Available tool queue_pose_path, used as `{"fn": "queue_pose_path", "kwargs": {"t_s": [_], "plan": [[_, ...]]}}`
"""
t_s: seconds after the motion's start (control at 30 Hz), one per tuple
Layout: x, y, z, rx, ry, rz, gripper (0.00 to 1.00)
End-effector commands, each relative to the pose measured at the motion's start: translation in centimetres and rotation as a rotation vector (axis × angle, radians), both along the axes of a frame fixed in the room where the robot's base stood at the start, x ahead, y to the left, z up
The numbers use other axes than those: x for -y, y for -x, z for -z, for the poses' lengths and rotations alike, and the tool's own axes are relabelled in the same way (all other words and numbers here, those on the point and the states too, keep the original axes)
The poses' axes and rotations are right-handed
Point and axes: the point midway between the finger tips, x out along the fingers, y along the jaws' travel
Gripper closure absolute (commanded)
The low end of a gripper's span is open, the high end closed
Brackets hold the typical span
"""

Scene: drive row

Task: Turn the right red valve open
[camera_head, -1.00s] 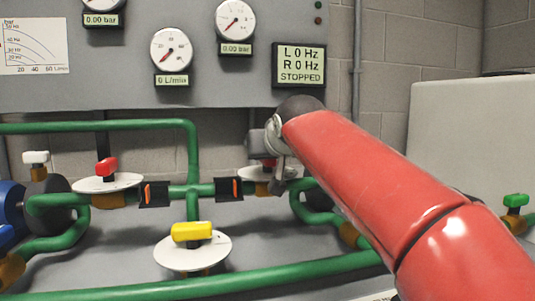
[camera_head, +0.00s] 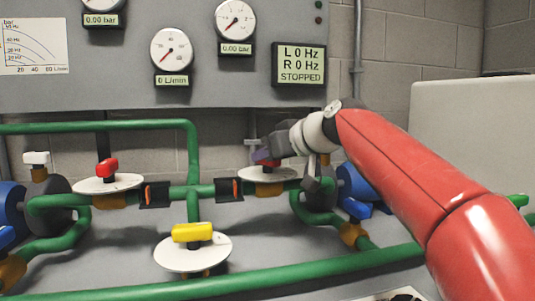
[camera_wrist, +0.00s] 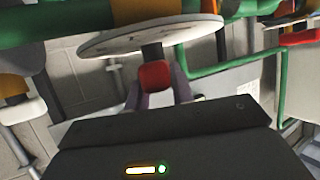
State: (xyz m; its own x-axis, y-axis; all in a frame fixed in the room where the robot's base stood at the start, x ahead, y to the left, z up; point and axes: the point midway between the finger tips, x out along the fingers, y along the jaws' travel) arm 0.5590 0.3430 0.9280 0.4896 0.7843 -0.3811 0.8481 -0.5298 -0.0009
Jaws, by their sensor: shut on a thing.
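The right red valve's handle (camera_head: 265,163) sits above a white round disc (camera_head: 268,175) on the green pipe, right of centre in the head view. Most of the handle is hidden by my gripper (camera_head: 264,156), which reaches it from the right. In the wrist view the red handle (camera_wrist: 155,75) shows between the fingers of my gripper (camera_wrist: 160,95), under the white disc (camera_wrist: 150,34). The jaws are shut on the handle. The exact angle of the handle is hard to tell.
A second red valve (camera_head: 107,167) stands at the left, a yellow valve (camera_head: 192,232) in front centre and a white valve (camera_head: 36,158) at far left. Green pipes (camera_head: 270,283) cross the front. The display (camera_head: 299,64) reads 0 Hz and STOPPED.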

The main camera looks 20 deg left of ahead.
Motion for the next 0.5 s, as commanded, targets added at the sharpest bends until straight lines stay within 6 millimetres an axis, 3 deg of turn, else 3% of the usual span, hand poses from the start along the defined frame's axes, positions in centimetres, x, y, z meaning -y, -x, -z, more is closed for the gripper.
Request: {"fn": "queue_pose_path", "kwargs": {"t_s": [0.5], "plan": [[0.07, -0.21, -0.68, -0.003, -0.002, -0.494, 0.99]]}}
